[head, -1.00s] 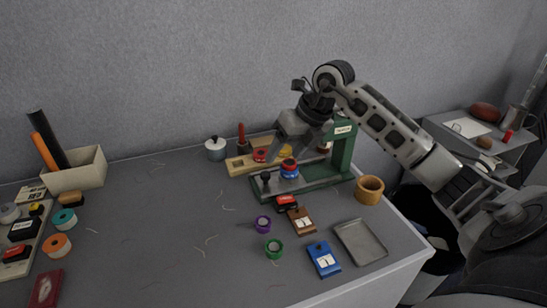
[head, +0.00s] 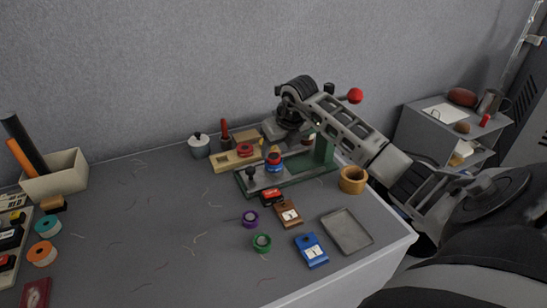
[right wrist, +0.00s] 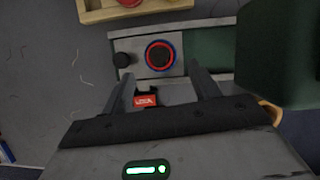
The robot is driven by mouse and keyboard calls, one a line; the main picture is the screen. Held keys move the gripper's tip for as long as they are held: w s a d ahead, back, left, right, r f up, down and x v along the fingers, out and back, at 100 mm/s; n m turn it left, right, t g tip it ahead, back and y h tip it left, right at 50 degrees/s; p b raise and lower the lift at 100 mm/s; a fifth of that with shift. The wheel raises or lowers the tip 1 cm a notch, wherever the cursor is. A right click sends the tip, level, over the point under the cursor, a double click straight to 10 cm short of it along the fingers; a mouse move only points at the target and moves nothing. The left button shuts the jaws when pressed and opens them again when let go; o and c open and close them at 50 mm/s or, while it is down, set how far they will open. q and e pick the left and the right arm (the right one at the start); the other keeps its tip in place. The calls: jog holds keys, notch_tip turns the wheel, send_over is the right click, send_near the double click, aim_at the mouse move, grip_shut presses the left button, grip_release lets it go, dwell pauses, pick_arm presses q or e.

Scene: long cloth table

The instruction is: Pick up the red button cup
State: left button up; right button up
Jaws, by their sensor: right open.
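A round red piece in a blue ring (head: 274,158) sits on the base of the green press (head: 320,152); the right wrist view shows it from above as a dark-centred red and blue ring (right wrist: 160,55). Another round red piece (head: 245,150) lies in the wooden tray (head: 228,165), and its edge shows at the top of the right wrist view (right wrist: 130,2). I cannot tell for sure which is the red button cup. My right gripper (head: 277,134) is open and empty above the press, its fingers either side of the ringed piece in the wrist view. My left gripper is out of view.
The press's upright and red-knobbed lever (head: 355,96) stand close to my right arm. A red-labelled block (head: 271,196), purple ring (head: 250,219), green ring (head: 262,242) and metal tray (head: 346,232) lie in front. The table's middle left is mostly clear, with loose threads.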

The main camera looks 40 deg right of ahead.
aim_at(275, 157)
jog(key=x, duration=0.4)
jog(key=shift+f+p, duration=0.15)
jog(key=shift+p, duration=0.15)
jog(key=shift+s, duration=0.1)
jog(key=c, duration=1.1)
jog(key=shift+o, duration=0.2)
